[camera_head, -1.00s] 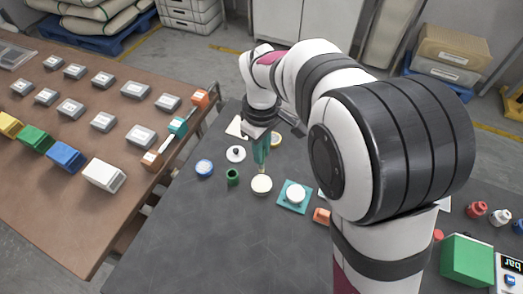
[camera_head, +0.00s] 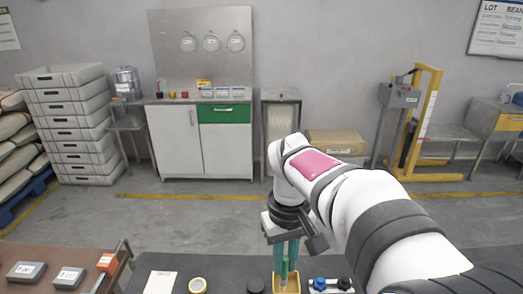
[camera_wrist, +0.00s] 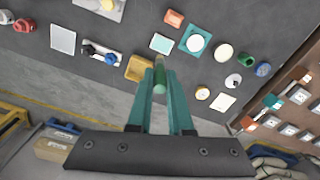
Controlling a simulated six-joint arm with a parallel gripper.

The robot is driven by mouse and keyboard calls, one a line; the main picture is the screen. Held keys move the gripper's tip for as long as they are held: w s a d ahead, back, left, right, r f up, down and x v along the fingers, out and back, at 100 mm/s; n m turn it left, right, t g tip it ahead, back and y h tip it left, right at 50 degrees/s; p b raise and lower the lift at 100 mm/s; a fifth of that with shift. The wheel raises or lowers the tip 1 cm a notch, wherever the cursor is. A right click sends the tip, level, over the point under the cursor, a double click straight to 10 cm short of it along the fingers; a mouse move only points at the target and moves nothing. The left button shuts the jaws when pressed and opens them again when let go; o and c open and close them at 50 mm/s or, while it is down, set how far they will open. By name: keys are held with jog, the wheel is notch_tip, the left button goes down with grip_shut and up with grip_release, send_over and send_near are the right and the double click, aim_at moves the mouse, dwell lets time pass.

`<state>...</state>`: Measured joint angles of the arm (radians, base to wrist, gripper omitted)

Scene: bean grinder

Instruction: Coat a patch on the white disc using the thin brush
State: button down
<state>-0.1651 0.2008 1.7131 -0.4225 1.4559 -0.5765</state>
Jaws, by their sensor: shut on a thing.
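My gripper (camera_head: 286,262) is low over the far part of the dark table, its teal fingers shut on a green rod-like handle, the thin brush (camera_wrist: 160,78). The brush points down by an orange-yellow tray (camera_head: 287,284). The tray also shows in the wrist view (camera_wrist: 139,68), beside the fingers. I cannot tell whether the brush tip touches it, and the bristles are hidden. The white disc (camera_wrist: 196,42) lies on a teal square mat (camera_wrist: 187,47) in the wrist view, apart from the gripper. It is outside the head view.
A cream round disc (camera_wrist: 224,52) lies beside the mat. A holder with blue and black knobs (camera_head: 330,284) stands just right of the gripper. A brown table (camera_head: 50,257) stands farther left.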

aim_at(281, 279)
jog(key=s+d+r+m, duration=0.1)
jog(key=d+r+m, duration=0.25)
jog(key=d, duration=0.25)
jog(key=a+f+n, duration=0.1)
jog(key=a+f, duration=0.1)
jog(key=a+f+n, duration=0.1)
jog(key=a+f, duration=0.1)
jog(key=s+a+f+n, duration=0.1)
jog(key=a+f+n, duration=0.1)
jog(key=shift+a, duration=0.4)
jog(key=shift+s+a+f+n, duration=0.9)
jog(key=shift+a+f+n, duration=0.8)
jog(key=shift+f, duration=1.8)
jog(key=shift+s+a+f+n, duration=1)
jog(key=shift+a+f, duration=1.25)
jog(key=shift+f, duration=1.25)
jog(key=shift+w+a, duration=1.4)
jog(key=shift+w, duration=1.15)
jog(key=shift+s+d, duration=1.05)
jog(key=shift+s, duration=1.5)
notch_tip(281, 279, up, 7)
jog(key=shift+r, duration=0.2)
